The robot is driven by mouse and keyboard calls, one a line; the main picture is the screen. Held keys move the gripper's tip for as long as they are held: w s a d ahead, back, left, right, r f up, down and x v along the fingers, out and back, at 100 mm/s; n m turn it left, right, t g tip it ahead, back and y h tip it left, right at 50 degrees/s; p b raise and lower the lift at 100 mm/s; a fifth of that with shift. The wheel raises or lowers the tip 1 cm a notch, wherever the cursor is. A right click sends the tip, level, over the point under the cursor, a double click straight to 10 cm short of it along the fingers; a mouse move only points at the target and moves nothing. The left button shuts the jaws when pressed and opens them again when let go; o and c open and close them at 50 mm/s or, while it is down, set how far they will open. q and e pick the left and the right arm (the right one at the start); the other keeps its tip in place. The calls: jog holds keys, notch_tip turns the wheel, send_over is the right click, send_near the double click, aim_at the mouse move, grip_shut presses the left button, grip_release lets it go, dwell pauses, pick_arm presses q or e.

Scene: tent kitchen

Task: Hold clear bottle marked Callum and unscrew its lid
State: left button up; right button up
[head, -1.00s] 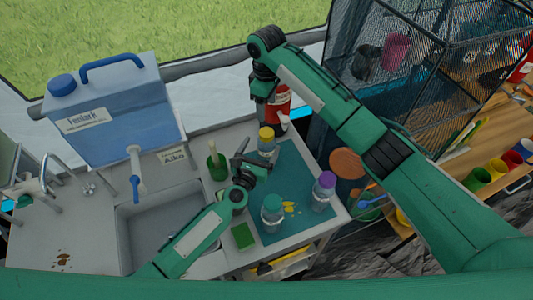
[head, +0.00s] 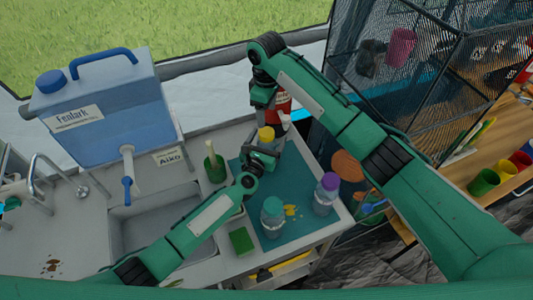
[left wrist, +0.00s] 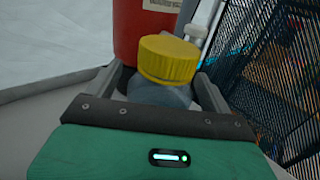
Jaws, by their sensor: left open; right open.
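A clear bottle with a yellow lid (head: 266,134) stands upright at the back of the teal mat (head: 301,170). My left gripper (head: 262,155) is low at this bottle, hiding its lower part. In the left wrist view the yellow lid (left wrist: 168,59) rises above the open fingers, with the bottle's clear shoulder (left wrist: 160,94) between them. My right gripper (head: 263,100) is open, pointing down above and behind the yellow lid. A teal-lidded bottle (head: 272,217) and a purple-lidded bottle (head: 325,194) stand nearer on the mat. I cannot read the name on any bottle.
A red cylinder (head: 283,103) stands behind the yellow-lidded bottle. A green cup (head: 214,169) and a green sponge (head: 241,241) are left of the mat. The sink (head: 158,235) and blue water container (head: 105,110) lie further left. Yellow bits (head: 291,211) lie between the front bottles.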

pick_arm(q)
jog(key=shift+w+d, duration=0.2)
jog(key=shift+w, duration=0.15)
pick_arm(e)
jog(key=shift+s+r, duration=0.1)
jog(key=shift+s, duration=0.05)
